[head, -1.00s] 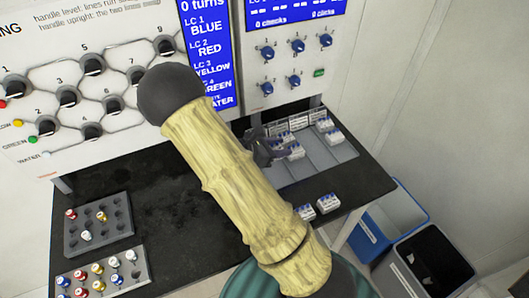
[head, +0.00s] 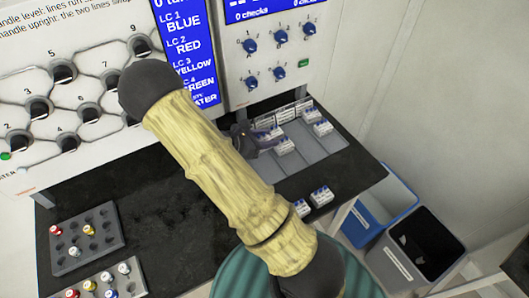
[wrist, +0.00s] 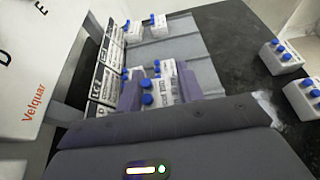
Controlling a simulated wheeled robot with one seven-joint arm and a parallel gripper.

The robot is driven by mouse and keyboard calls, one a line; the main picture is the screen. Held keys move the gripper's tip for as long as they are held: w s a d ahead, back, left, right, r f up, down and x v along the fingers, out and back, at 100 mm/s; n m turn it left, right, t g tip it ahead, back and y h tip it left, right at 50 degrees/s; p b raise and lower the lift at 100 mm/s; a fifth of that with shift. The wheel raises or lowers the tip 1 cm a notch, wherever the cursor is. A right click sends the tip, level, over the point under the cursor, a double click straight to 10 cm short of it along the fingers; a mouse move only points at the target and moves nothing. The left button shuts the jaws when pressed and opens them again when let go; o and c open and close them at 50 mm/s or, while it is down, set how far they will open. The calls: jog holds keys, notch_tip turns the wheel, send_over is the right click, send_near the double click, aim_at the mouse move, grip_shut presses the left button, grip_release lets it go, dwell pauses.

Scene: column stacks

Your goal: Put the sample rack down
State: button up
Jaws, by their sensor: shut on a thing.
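My gripper (wrist: 158,90) is shut on a white sample rack (wrist: 166,88) with blue caps, its fingers on either side of it. In the head view, my gripper (head: 262,139) is beyond my pale arm, at the left part of the grey laned tray (head: 318,147). The held rack (head: 284,147) is upright over a lane there. I cannot tell whether its base touches the tray. Its lower part is hidden by the gripper in the wrist view.
More white racks (head: 322,128) stand in the tray, close to the label cards (head: 290,112). Two racks (head: 321,196) stand on the black bench in front of the tray. A blue bin (head: 385,205) and a dark bin (head: 425,245) stand at the right. A vial block (head: 85,240) is at the left.

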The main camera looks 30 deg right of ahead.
jog(key=shift+f, duration=1.3)
jog(key=shift+f+p, duration=0.55)
jog(key=shift+f, duration=1.55)
jog(key=shift+f, duration=0.1)
jog(key=o, duration=0.7)
